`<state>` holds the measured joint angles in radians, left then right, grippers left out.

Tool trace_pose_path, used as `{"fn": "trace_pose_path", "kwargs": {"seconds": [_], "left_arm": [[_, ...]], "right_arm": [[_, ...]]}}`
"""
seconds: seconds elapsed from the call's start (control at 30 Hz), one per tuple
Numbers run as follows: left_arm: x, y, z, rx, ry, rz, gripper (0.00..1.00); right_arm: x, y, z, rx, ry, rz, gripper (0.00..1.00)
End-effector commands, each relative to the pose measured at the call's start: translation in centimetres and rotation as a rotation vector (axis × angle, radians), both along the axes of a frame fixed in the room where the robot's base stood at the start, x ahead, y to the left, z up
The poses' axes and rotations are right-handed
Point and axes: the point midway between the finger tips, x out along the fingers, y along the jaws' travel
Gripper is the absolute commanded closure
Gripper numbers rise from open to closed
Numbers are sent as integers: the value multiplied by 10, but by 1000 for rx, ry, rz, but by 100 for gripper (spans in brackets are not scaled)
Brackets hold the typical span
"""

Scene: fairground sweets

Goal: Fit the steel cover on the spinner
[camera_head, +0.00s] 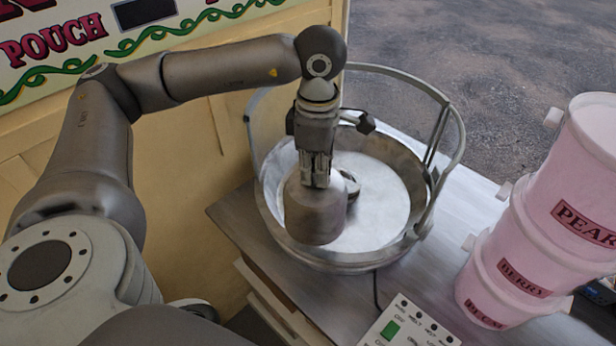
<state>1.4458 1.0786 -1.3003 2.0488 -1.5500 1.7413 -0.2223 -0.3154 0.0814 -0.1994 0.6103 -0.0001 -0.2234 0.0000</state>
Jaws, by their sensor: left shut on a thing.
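The steel cover (316,216) is a grey, dome-shouldered cylinder inside the outline of the wide metal bowl (330,262). My left gripper (315,178) points down and is shut on the top of the cover. The spinner (351,186) is a small dark metal part near the bowl's middle, just right of and behind the cover. The cover hides part of the spinner. The cover looks held in front of the spinner, but I cannot tell its height above the bowl floor. My right gripper is not in view.
A clear guard with a metal rim (457,120) rises around the back of the bowl. Stacked pink tubs (535,235) stand at the right of the table (465,205). A control box (405,328) with a green switch sits at the front. A yellow signed panel (190,150) stands behind left.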

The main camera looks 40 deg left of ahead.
Motion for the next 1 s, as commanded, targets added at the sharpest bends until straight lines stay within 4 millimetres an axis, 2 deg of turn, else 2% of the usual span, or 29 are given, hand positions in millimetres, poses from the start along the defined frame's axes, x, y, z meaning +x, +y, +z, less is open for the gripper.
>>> {"fn": "trace_pose_path", "kwargs": {"seconds": [0.2,0.3,0.7,1.0], "left_arm": [[29,6,-1,-1,-1,2,100],[41,8,-3,-1,0,1,100],[92,19,-9,-1,-2,1,100],[130,27,-13,-1,-1,1,100]], "right_arm": [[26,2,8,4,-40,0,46],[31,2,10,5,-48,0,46],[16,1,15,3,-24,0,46],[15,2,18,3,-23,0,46]]}}
